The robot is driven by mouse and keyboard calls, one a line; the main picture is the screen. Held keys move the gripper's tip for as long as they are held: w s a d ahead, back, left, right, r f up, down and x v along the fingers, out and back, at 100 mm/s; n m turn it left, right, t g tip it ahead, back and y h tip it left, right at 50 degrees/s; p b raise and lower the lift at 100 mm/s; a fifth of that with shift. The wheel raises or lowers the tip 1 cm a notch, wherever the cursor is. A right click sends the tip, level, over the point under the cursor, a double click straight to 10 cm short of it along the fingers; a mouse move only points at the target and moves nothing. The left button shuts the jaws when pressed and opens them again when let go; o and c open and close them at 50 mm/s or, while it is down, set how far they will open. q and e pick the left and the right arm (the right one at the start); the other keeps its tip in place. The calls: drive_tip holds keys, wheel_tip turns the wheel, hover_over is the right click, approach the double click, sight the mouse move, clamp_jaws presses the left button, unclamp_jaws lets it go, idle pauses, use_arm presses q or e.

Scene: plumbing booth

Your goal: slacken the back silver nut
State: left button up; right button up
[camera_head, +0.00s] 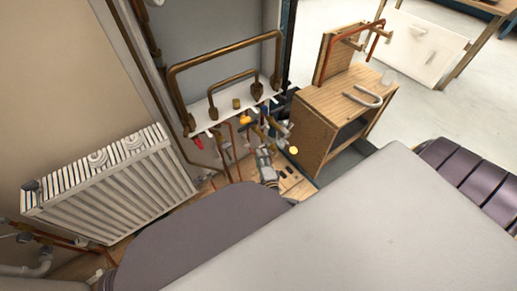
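My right gripper (264,158) is small and grey in the head view, low among the pipes below the white shelf. Its fingers are too small and crowded to tell whether they are open or shut, or touching anything. Silver and brass fittings (275,126) cluster just above it, under the shelf's right end. I cannot single out the back silver nut among them; it is too small or hidden. I cannot make out my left gripper.
A white shelf (222,112) carries bent copper pipes (225,50). A white radiator (112,187) stands at the left. A wooden cabinet (315,127) with a grey U-shaped pipe (364,97) on top stands close at the right. My own body covers the foreground.

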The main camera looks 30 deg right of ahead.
sight(259, 146)
drive_tip(key=b+x, duration=0.1)
drive_tip(key=x, duration=0.4)
drive_tip(key=shift+w+d, duration=0.1)
drive_tip(key=shift+w, duration=0.2)
drive_tip(key=shift+w+d+b, duration=0.1)
drive_tip(key=shift+w+b, duration=0.1)
drive_tip(key=shift+b, duration=0.1)
use_arm(q)
drive_tip(key=shift+t+h, duration=0.3)
drive_tip(key=shift+t, duration=0.1)
drive_tip(key=f, duration=0.2)
drive_tip(key=d+f, duration=0.1)
drive_tip(key=f, duration=0.1)
drive_tip(key=shift+w+r, duration=0.25)
drive_tip(key=shift+w, duration=0.15)
use_arm(e)
clamp_jaws()
